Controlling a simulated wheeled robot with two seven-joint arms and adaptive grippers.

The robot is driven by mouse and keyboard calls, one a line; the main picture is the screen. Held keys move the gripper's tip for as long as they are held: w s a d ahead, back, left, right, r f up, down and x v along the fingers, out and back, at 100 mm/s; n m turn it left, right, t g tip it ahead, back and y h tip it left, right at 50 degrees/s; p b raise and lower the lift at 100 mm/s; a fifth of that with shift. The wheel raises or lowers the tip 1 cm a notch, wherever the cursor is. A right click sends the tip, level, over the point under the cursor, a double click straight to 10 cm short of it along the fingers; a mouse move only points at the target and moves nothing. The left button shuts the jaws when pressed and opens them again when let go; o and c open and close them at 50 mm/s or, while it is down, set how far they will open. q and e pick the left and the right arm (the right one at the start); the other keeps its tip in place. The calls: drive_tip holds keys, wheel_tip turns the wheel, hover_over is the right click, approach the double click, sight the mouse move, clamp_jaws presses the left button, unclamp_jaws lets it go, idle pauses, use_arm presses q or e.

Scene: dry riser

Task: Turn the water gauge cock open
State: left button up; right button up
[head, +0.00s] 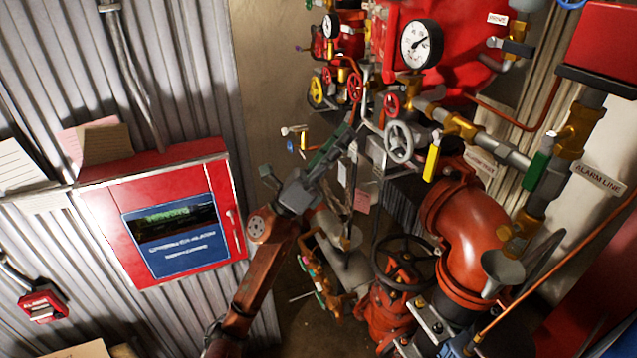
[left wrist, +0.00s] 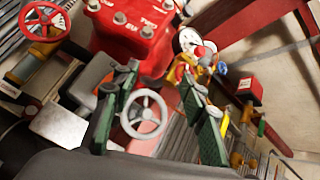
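A large white-faced gauge (head: 421,44) stands on the red valve body. It also shows in the left wrist view (left wrist: 187,40). I cannot tell which cock is the water gauge cock. One cock with a yellow lever (head: 432,160) is below the gauge, and a green-handled one (head: 539,162) is farther right. My left gripper (head: 338,145) is in front of the pipework, left of the grey handwheel (head: 399,142). In the left wrist view, its fingers (left wrist: 158,122) are apart and empty. The handwheel shows between them, apart from both. My right gripper is not in view.
A red wall cabinet (head: 100,222) is on the left. Red and yellow handwheels (head: 317,90) crowd the back. A thick orange pipe elbow (head: 468,222) and black handwheel (head: 404,262) stand at lower right. A bare wall strip (head: 262,95) lies behind the arm.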

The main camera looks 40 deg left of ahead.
use_arm(q)
drive_tip(key=w+a+f+n+g+y, duration=0.1)
drive_tip(key=a+f+n+y, duration=0.4)
drive_tip(key=f+n+y, duration=0.4)
drive_tip(key=w+a+f+n+g+y, duration=0.1)
drive_tip(key=a+f+n+y, duration=0.3)
drive_tip(key=f+n+y, duration=0.5)
drive_tip(key=shift+w+a+n, duration=0.35)
drive_tip(key=shift+w+n, duration=0.25)
drive_tip(key=shift+n, duration=1.4)
